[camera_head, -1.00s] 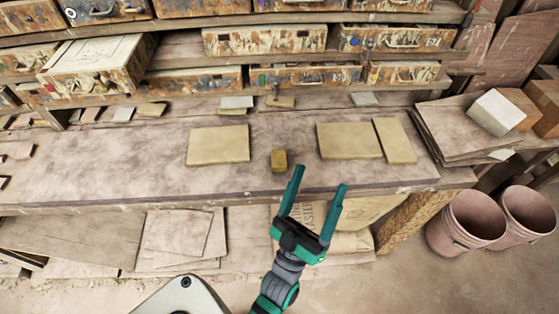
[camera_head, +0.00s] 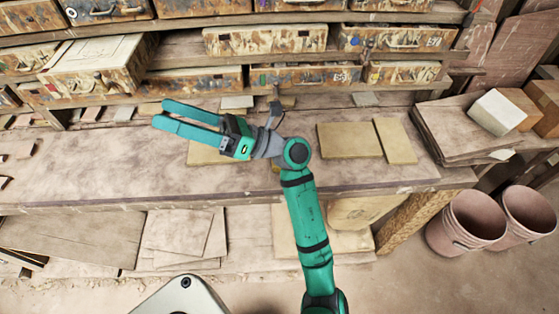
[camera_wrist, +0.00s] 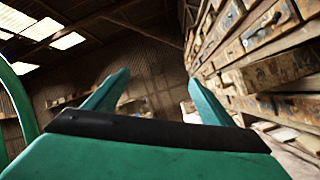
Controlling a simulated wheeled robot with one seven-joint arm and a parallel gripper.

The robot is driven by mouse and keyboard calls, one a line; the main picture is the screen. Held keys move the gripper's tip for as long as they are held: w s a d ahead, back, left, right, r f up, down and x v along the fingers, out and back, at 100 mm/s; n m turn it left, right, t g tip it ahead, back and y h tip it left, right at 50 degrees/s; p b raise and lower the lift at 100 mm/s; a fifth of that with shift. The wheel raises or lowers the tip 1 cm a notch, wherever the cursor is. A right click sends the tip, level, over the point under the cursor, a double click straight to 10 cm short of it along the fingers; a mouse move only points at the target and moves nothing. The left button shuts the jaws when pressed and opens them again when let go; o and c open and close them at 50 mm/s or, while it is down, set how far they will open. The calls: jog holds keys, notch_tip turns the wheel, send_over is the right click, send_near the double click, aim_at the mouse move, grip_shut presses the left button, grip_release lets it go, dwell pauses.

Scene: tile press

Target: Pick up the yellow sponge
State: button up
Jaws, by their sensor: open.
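The small yellow sponge (camera_head: 276,168) lies on the dusty workbench (camera_head: 120,165), near the middle. In the head view my arm's wrist and joint cover most of it, and only a sliver shows below them. My gripper (camera_head: 160,113) is open and empty, above the back left of the bench, with its fingers pointing left. It is well to the left of the sponge and points away from it. In the wrist view the open fingers (camera_wrist: 158,80) face the room and roof, and no sponge shows there.
A yellowish slab (camera_head: 203,153) is partly hidden under my gripper. Two more slabs (camera_head: 349,140) (camera_head: 395,141) lie to the right. Drawers and shelves (camera_head: 265,40) rise behind the bench. Stacked boards (camera_head: 455,135) and buckets (camera_head: 465,222) stand at the right.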

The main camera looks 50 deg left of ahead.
jog(key=w+a+f+n+t+h, duration=0.1)
jog(key=a+f+n+t+h, duration=0.15)
jog(key=f+t+h, duration=0.35)
jog(key=w+a+f+n+t+h, duration=0.1)
jog(key=w+f+n+t+h, duration=0.2)
jog(key=f, duration=0.6)
jog(key=w+d+f+t+h, duration=0.1)
jog(key=w+d+t+h, duration=0.3)
jog(key=w, duration=0.5)
jog(key=w+d+f+t+h, duration=0.25)
jog(key=w+d+t, duration=0.2)
jog(key=w, duration=0.55)
jog(key=f, duration=0.3)
jog(key=shift+s+a+f+n+t, duration=0.15)
jog(key=shift+a+f+n+t, duration=0.1)
jog(key=shift+a+n, duration=0.1)
jog(key=shift+f, duration=2.8)
jog(key=shift+a, duration=0.1)
jog(key=c, duration=1.2)
jog(key=shift+c, duration=0.2)
